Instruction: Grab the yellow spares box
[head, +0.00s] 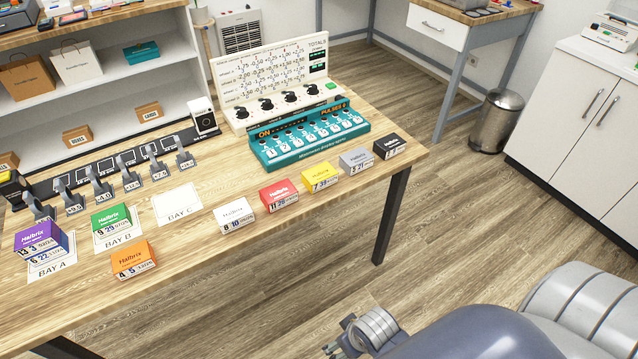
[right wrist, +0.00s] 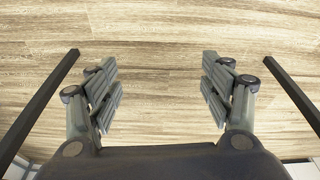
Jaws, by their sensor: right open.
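The yellow box (head: 321,178) with a white label strip stands on the wooden table (head: 200,255) in the head view. It sits in a row between a red box (head: 279,195) and a grey box (head: 356,160). Its small print is hard to read. My right gripper (head: 336,346) is at the bottom of the head view, apart from the box and beyond the table's front edge. In the right wrist view the right gripper (right wrist: 160,85) is open and empty, with bare wood-look floor between its fingers. The yellow box does not show there. My left gripper is not in view.
White (head: 235,214), black (head: 389,146), orange (head: 133,260), green (head: 111,218) and purple (head: 39,238) boxes are also on the table. A teal switch console (head: 312,140) stands behind the row. The Bay C card (head: 177,203) is bare. A table leg (head: 391,215) stands below the right end.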

